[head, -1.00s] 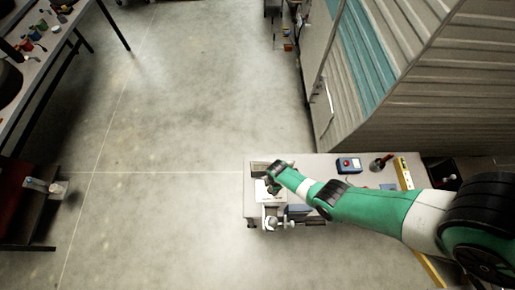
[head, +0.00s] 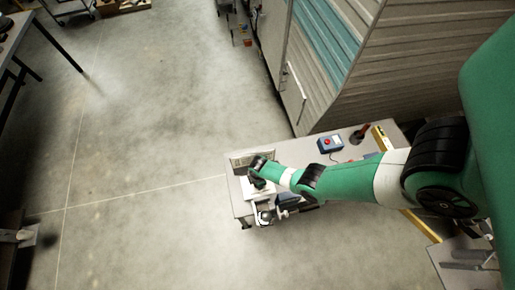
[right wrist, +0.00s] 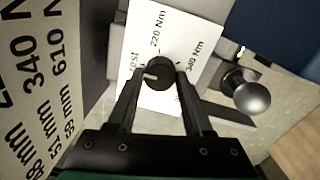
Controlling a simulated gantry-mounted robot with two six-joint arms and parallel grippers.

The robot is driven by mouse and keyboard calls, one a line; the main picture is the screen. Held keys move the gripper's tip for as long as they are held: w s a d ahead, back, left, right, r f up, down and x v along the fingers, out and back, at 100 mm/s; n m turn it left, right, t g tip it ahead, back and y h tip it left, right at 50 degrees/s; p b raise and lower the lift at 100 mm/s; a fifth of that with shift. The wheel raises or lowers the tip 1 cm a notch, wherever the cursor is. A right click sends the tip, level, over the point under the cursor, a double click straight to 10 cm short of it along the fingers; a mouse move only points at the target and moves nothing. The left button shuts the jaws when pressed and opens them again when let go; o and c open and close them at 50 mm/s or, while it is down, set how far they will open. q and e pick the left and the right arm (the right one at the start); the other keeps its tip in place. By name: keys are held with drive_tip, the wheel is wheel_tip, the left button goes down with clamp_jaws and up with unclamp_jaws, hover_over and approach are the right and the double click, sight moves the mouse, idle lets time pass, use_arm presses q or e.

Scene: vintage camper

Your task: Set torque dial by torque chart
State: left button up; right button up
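The black torque dial (right wrist: 160,73) sits on a white card printed "rest", "220 Nm" and "340 Nm" in the right wrist view. Its pale pointer mark faces left, towards "rest". My right gripper (right wrist: 160,82) has one finger on each side of the dial, with what look like narrow gaps. In the head view my right gripper (head: 257,180) is over the bench's left end, mostly hidden by my wrist. My left gripper is out of view.
A bench (head: 330,170) carries a blue box with a red button (head: 330,144), a dark red-handled item (head: 360,133) and a yellow level (head: 380,138). A round metal knob (right wrist: 247,92) lies right of the dial. The camper (head: 350,60) stands behind; open floor lies left.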

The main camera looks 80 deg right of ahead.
clamp_jaws()
